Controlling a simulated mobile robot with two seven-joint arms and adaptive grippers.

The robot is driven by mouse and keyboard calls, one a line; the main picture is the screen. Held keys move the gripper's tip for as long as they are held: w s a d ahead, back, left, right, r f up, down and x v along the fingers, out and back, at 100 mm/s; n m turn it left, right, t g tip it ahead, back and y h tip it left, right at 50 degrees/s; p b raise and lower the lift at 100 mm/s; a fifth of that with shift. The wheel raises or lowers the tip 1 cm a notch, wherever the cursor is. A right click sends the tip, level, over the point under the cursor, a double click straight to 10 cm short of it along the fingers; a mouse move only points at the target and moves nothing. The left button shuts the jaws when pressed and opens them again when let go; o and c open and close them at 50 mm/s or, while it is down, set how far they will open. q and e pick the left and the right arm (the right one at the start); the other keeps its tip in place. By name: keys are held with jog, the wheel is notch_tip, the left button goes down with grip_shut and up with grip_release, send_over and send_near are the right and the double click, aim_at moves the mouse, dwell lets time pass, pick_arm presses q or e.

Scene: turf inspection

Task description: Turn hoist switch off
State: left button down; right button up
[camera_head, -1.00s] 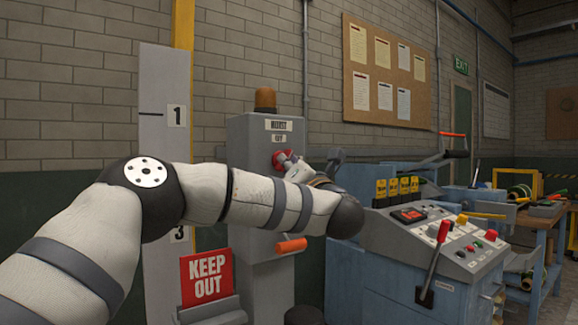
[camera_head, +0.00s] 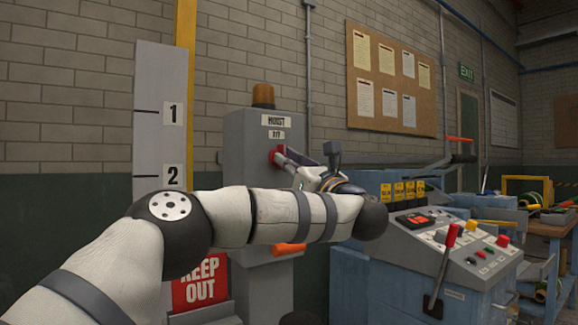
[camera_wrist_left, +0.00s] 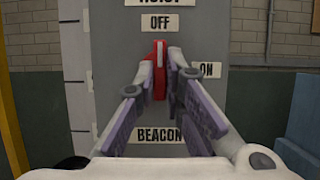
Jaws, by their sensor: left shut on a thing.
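The grey hoist box (camera_head: 238,150) stands against the brick wall, with a hoist label (camera_head: 275,121) near its top. Its red switch handle (camera_head: 276,156) is on the front face, partly hidden by my left gripper (camera_head: 283,160). In the left wrist view the red handle (camera_wrist_left: 159,78) stands about upright, its top just under the OFF label (camera_wrist_left: 161,22). The ON label (camera_wrist_left: 210,70) is to its right and the BEACON label (camera_wrist_left: 160,135) is below. The fingers of my left gripper (camera_wrist_left: 165,68) are shut on the handle. My right gripper is not in view.
An orange beacon (camera_head: 263,95) sits on the box top. An orange handle (camera_head: 289,249) sticks out low on the box. A red keep-out sign (camera_head: 200,283) is below my arm. A blue control console (camera_head: 395,270) with levers stands to the right.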

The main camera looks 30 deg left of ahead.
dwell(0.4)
pick_arm(q)
jog(key=c, duration=1.7)
grip_release()
jog(key=v, duration=1.2)
jog(key=shift+d+r, duration=0.1)
